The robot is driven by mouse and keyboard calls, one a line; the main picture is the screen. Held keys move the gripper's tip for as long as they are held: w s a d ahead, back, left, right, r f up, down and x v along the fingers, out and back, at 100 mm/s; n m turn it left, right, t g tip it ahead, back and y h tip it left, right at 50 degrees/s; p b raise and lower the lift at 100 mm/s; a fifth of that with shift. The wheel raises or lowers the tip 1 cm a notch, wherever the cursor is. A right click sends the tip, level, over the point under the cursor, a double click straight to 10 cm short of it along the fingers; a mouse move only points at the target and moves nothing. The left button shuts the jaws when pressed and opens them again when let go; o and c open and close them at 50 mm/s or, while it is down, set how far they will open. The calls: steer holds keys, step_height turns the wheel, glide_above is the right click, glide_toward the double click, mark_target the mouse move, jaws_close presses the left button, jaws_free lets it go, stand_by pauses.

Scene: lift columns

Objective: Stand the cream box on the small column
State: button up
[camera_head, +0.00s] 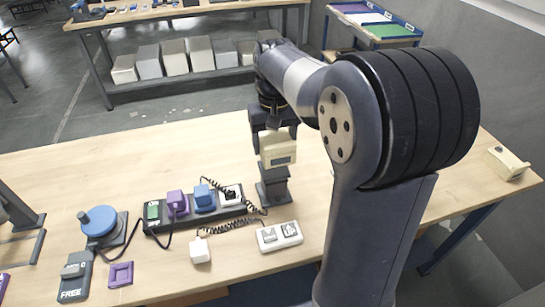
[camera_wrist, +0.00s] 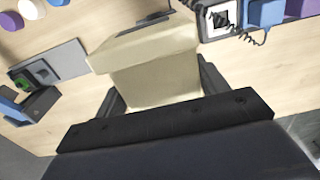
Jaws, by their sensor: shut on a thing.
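The cream box (camera_head: 279,150) is upright between the fingers of my gripper (camera_head: 274,133), over the middle of the table. A small dark grey panel shows on its near face. In the wrist view, the cream box (camera_wrist: 152,78) fills the space between the two dark fingers of my gripper (camera_wrist: 158,92). The small grey column (camera_head: 273,190) stands on a square base directly below the box in the head view. The box hides the column's top, so I cannot tell whether they touch.
A dark strip with plugs (camera_head: 193,207) lies just left of the column, with coiled cords close by. A white switch block (camera_head: 279,236) lies in front of it. A blue round knob (camera_head: 99,221) is farther left. Open table lies behind and left.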

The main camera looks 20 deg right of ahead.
mark_target(274, 136)
steer(key=shift+f, duration=3.05)
steer(key=shift+f, duration=0.15)
steer(key=o, duration=1.2)
steer(key=shift+o, duration=0.2)
step_height(274, 136, up, 12)
steer(key=shift+r, duration=0.15)
